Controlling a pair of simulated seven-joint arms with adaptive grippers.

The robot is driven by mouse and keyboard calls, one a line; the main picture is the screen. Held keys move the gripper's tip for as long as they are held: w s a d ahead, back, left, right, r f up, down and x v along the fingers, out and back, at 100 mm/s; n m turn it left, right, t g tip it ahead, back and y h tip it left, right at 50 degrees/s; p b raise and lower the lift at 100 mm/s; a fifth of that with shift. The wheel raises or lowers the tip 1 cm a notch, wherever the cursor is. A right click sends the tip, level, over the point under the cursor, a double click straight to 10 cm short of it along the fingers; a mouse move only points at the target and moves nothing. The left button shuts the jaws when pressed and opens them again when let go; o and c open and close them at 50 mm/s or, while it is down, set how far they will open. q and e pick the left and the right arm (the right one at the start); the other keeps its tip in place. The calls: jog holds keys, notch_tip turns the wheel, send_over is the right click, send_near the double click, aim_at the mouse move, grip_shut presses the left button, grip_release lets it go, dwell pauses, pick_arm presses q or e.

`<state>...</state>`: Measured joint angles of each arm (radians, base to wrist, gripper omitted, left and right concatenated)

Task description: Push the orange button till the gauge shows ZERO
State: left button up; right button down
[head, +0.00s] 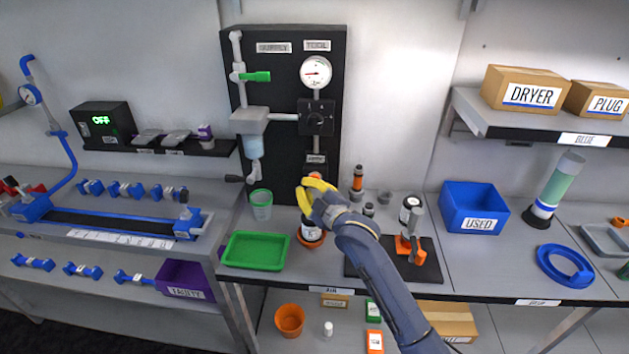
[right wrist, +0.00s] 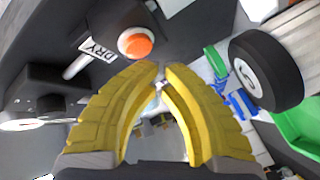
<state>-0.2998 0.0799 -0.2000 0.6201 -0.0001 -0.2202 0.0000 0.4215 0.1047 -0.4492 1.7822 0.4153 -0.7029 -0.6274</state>
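The orange button (right wrist: 136,43) sits in a white ring on the black panel, beside a label reading DRY, in the right wrist view. In the head view only a bit of orange (head: 315,175) shows just above my right gripper. My right gripper (head: 317,187) has yellow fingers, and its tips are together with nothing held between them. In the right wrist view the tips (right wrist: 161,72) are below and slightly right of the button, apart from it in the picture. The round white gauge (head: 316,72) is high on the panel; its red needle shows but its reading is too small to tell. My left gripper is not in view.
A black valve box (head: 317,117) juts from the panel above.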

jog(key=shift+s+a, duration=0.2)
jog(key=shift+s, duration=1)
jog(key=shift+s+a, duration=0.15)
jog(key=shift+s, duration=1.1)
